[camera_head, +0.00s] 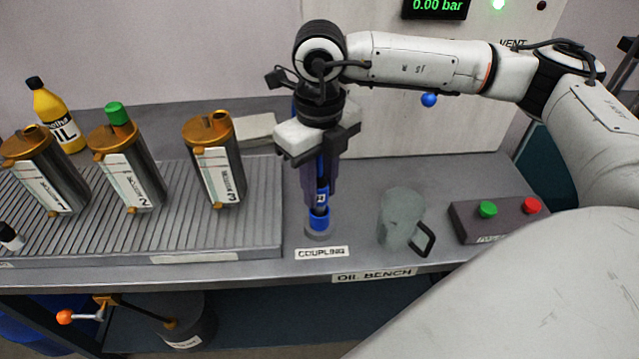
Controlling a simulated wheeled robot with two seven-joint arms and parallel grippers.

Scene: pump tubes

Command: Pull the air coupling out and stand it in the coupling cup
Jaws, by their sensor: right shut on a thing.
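My right gripper (320,190) points straight down near the front of the bench and is shut on the blue air coupling (322,198). The coupling is upright, its upper part hidden between the fingers. Directly below is the small round coupling cup (319,230), grey at its base, with a blue band just above it. The cup stands behind the label reading COUPLING (321,253). The coupling's lower end is at the cup's mouth; I cannot tell how deep it sits or whether it touches. My left gripper is not in view.
A translucent grey jug (401,217) stands right of the cup, with a button box (495,219) beyond it. Three metal canisters with amber tops, including the nearest one (219,170), stand on the ribbed tray (262,215) at left. A yellow oil bottle (56,118) stands behind.

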